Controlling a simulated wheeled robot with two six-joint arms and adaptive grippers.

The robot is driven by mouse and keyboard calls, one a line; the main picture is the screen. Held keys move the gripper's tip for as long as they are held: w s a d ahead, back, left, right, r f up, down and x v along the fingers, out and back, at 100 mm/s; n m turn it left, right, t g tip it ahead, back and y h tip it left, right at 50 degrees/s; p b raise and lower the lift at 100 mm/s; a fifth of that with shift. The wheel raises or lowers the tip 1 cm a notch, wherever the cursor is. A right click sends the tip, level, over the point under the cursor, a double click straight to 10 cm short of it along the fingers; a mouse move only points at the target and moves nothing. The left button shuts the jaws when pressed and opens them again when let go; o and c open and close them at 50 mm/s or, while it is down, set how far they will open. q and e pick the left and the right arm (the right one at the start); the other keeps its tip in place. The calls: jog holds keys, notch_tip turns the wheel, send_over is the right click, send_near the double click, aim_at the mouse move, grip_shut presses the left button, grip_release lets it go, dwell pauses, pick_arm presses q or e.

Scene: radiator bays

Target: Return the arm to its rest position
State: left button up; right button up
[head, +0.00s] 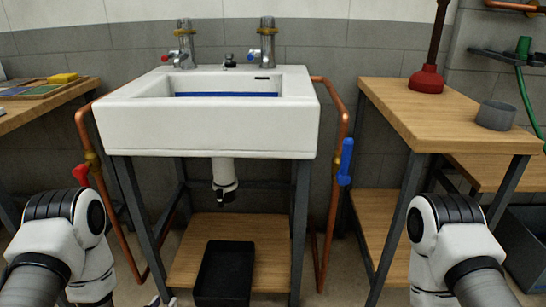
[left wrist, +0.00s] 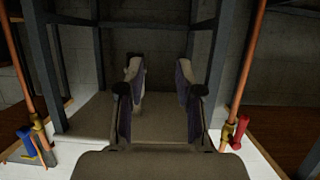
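My left arm enters the head view at the lower left, and its gripper is not clearly seen there. In the left wrist view my left gripper (left wrist: 159,75) has its two dark fingers apart, with a gap between them. A pale upright shape, apparently the sink drain (left wrist: 137,68), shows behind the left finger; I see nothing clearly held. My right arm enters at the lower right of the head view; its gripper is out of view.
A white sink (head: 210,128) stands ahead, its drain (head: 223,175) above a black bin (head: 225,272). Copper pipes flank it, with a red valve handle (head: 81,174) left and a blue one (head: 345,162) right. A wooden bench (head: 430,120) at right carries a plunger (head: 426,80).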

pick_arm(q)
jog(key=s+d+r+g+p, duration=0.1)
jog(key=s+r+g+p, duration=0.15)
jog(key=r+p, duration=0.95)
jog(key=s+d+r+g+p, duration=0.1)
jog(key=s+r+p, duration=0.2)
jog(key=r+p, duration=0.85)
jog(key=s+r+g+p, duration=0.3)
jog(key=s+g+p, duration=0.2)
jog(key=s+p, duration=0.5)
jog(key=shift+s+d+r+p, duration=0.35)
jog(key=shift+r+p, duration=0.05)
jog(key=shift+p, duration=0.8)
jog(key=s+g, duration=0.1)
jog(key=s, duration=0.2)
jog(key=s+f+g, duration=0.1)
jog(key=s+g, duration=0.1)
jog(key=s, duration=0.1)
jog(key=s+g, duration=0.2)
jog(key=s, duration=0.1)
jog(key=shift+a+f+n+y+b, duration=0.3)
jog(key=shift+f+n+y+b, duration=0.05)
jog(key=shift+n+y, duration=0.05)
jog(key=shift+c, duration=0.3)
jog(key=shift+s+f+g, duration=0.1)
jog(key=shift+s+g, duration=0.25)
jog(key=shift+s, duration=0.05)
grip_shut()
